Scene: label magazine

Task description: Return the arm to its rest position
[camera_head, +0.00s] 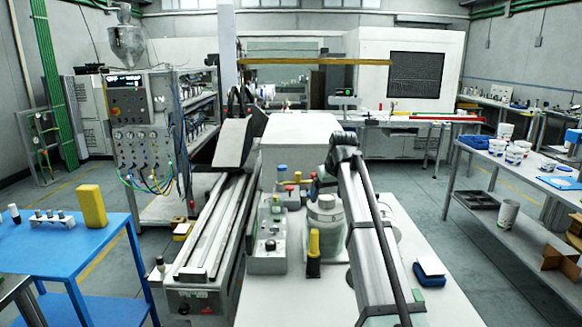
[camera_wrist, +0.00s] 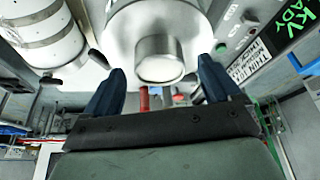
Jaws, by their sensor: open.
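My gripper (camera_wrist: 162,68) shows in the wrist view as two dark blue fingers spread wide apart. Nothing is held between them. A short metal cylinder (camera_wrist: 159,62) on a large pale round body shows beyond the gap; I cannot tell how far it is from the fingers. In the head view my arm reaches from the lower right over the white bench (camera_head: 455,300) and bends down near the middle. Its end is small and dark there, so the fingers are not clear. No label magazine can be told for sure.
A pale lidded vessel (camera_head: 325,218), a grey control box (camera_head: 268,250) and a black-and-yellow item (camera_head: 314,250) stand close to my arm. A long rail unit (camera_head: 215,228) lies left of them. A blue item (camera_head: 430,272) lies on the bench at right.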

